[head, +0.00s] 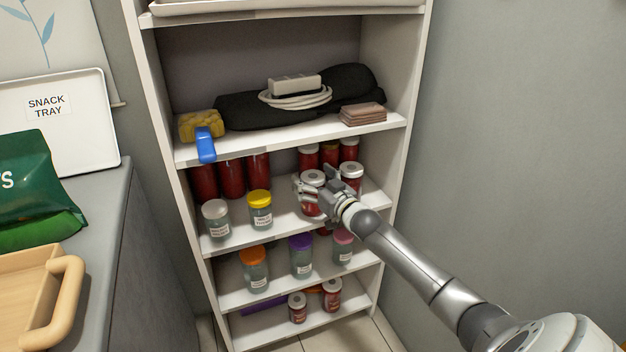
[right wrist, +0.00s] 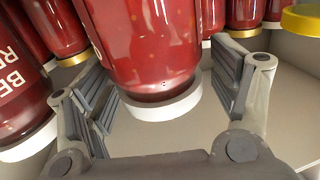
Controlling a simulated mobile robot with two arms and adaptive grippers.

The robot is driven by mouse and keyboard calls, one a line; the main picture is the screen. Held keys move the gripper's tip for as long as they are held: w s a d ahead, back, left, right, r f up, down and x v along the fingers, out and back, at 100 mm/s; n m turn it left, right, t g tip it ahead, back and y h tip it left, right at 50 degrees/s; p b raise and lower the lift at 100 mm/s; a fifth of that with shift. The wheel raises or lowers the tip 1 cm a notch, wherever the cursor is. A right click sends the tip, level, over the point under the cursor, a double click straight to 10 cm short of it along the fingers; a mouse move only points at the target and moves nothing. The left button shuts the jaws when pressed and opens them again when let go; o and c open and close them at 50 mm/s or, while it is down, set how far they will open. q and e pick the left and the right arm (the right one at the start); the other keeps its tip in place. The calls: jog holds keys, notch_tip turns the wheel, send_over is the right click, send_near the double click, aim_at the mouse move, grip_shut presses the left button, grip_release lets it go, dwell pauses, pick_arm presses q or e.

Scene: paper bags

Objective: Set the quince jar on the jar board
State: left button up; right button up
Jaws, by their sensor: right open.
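My right gripper (head: 316,182) is inside the shelf unit at the middle shelf, by a red jar with a pale lid (head: 313,173). In the right wrist view my right gripper (right wrist: 158,85) is open, with a red, white-rimmed jar (right wrist: 150,45) between its fingers; there is a gap on both sides. No label shows on this jar, so I cannot tell whether it is the quince jar. I cannot make out the jar board in either view. My left gripper is out of view.
A red jar (head: 351,172) stands close on the right, with more red jars (head: 232,178) behind. A yellow-lidded jar (head: 260,208) stands to the left. A blue-handled brush (head: 205,145) overhangs the shelf above. A wooden tray (head: 28,300) is on the counter at left.

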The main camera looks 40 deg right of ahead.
jog(key=shift+r, duration=0.15)
jog(key=shift+s, duration=0.3)
jog(key=s+p, duration=0.2)
jog(key=s, duration=0.9)
jog(key=s+a+f+g, duration=0.3)
jog(key=s+a+f, duration=0.1)
jog(key=f, duration=0.5)
jog(key=s+a+f+g, duration=0.3)
jog(key=s+f, duration=0.2)
jog(key=f, duration=0.5)
jog(key=s+a+f+g, duration=0.3)
jog(key=s+a+f, duration=0.1)
jog(key=f, duration=0.5)
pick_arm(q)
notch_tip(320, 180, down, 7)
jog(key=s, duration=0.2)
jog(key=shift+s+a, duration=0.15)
pick_arm(e)
jog(key=s+a+f+n+g, duration=0.1)
jog(key=s+a+f+g, duration=0.2)
jog(key=s+a+f, duration=0.3)
jog(key=s+a+f+n+g, duration=0.1)
jog(key=s+a+f+g, duration=0.2)
jog(key=s+a+f, duration=0.3)
jog(key=s+a, duration=0.2)
jog(key=s, duration=0.3)
jog(key=shift+s+n+g+y, duration=0.3)
jog(key=shift+s+n+y, duration=0.1)
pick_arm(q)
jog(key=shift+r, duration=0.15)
